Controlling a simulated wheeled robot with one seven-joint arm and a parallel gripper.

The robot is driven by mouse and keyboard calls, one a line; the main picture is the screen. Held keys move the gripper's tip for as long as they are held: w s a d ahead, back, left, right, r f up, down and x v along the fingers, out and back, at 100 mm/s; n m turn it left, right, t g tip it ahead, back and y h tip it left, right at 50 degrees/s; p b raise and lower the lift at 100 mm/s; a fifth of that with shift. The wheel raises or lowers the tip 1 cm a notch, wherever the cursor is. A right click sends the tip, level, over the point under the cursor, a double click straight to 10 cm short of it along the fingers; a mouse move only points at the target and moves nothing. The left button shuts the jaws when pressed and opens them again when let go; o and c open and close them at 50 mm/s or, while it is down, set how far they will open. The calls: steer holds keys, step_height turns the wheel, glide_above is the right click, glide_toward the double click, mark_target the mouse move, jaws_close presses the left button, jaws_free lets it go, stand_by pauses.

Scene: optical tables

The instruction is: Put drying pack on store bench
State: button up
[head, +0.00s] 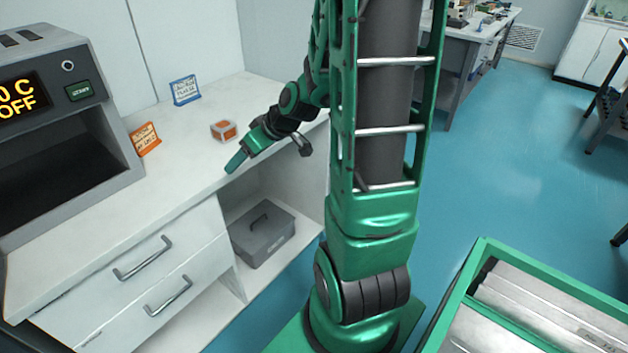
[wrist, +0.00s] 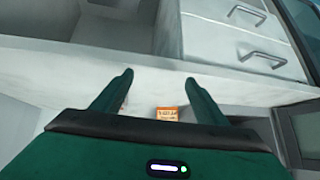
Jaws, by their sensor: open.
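A small white and orange block (head: 224,130), which looks like the drying pack, sits on the white bench top (head: 190,150) in the head view. My gripper (head: 238,161) is at the bench's front edge, just in front of the pack and apart from it. In the wrist view my gripper (wrist: 158,78) has its two fingers spread wide with nothing held between them. The pack is not clearly visible in the wrist view. I cannot tell which bench is the store bench.
A grey oven (head: 60,130) stands left on the bench. A grey lidded box (head: 262,234) is on the shelf below. Another bench (head: 462,32) stands far back across clear blue floor.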

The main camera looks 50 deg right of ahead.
steer(key=s+r+m+g+h, duration=0.1)
steer(key=s+m+g, duration=0.3)
steer(key=s, duration=0.9)
steer(key=s+r+m+g, duration=0.4)
steer(key=s, duration=0.9)
steer(key=shift+s+a+r+h, duration=0.3)
steer(key=shift+a+h, duration=0.05)
steer(key=shift+h, duration=0.05)
steer(key=shift+w, duration=0.15)
